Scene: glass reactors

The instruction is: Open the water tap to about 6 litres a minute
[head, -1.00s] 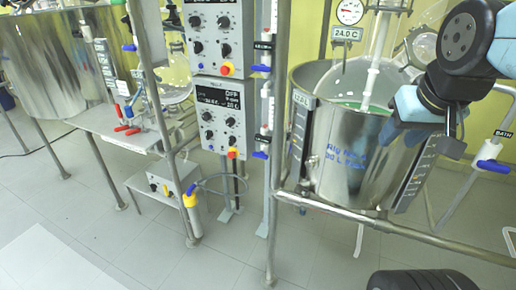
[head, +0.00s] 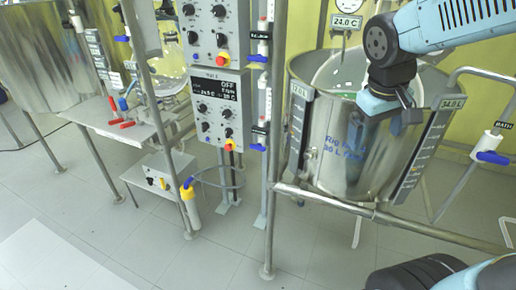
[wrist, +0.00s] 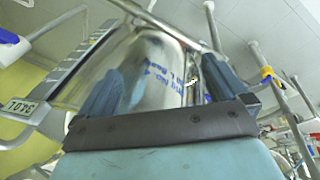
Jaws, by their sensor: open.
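No tap in view carries a label that I can read as water. A blue-handled valve marked BATH (head: 491,157) sits on a bent pipe at the far right. Two more blue-handled valves, an upper one (head: 258,58) and a lower one (head: 260,148), are on the upright pipe in the middle; their labels are too small to read. My gripper (head: 388,108) hangs in front of the steel vessel's upper right side, left of the BATH valve and apart from it. In the wrist view my gripper (wrist: 160,72) is open, with nothing between its fingers.
The steel vessel (head: 345,150) stands behind a metal frame rail (head: 385,217), with a 24.0 C display (head: 346,22) above. Control boxes (head: 220,110) stand left of the pipe. Red-handled valves (head: 122,124) are on the left bench.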

